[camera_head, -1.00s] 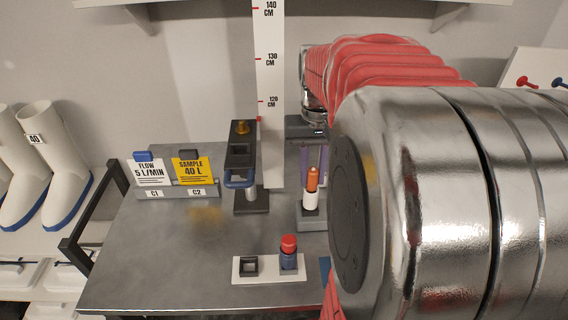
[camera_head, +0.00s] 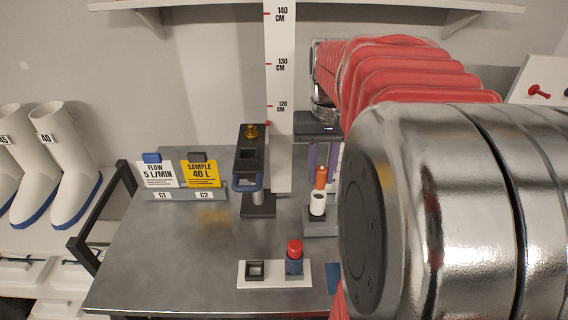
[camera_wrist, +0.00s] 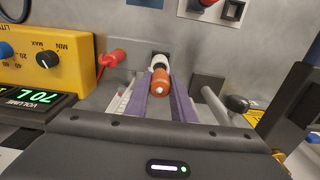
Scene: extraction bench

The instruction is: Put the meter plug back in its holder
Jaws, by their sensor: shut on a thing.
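An orange-and-white plug (camera_head: 320,178), which I take as the meter plug, stands between the purple fingers of my gripper (camera_wrist: 161,92). My gripper is shut on its orange part. The white part points down at a grey block (camera_head: 321,226), which I take as the holder, and looks slightly tilted. I cannot tell whether the tip is inside the recess. My arm hides the right side of the head view.
A yellow meter (camera_wrist: 45,60) and a red plug-like piece (camera_wrist: 112,57) with a red cable are close by. A black stand (camera_head: 250,165) is left of the block. The bench's left front is clear.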

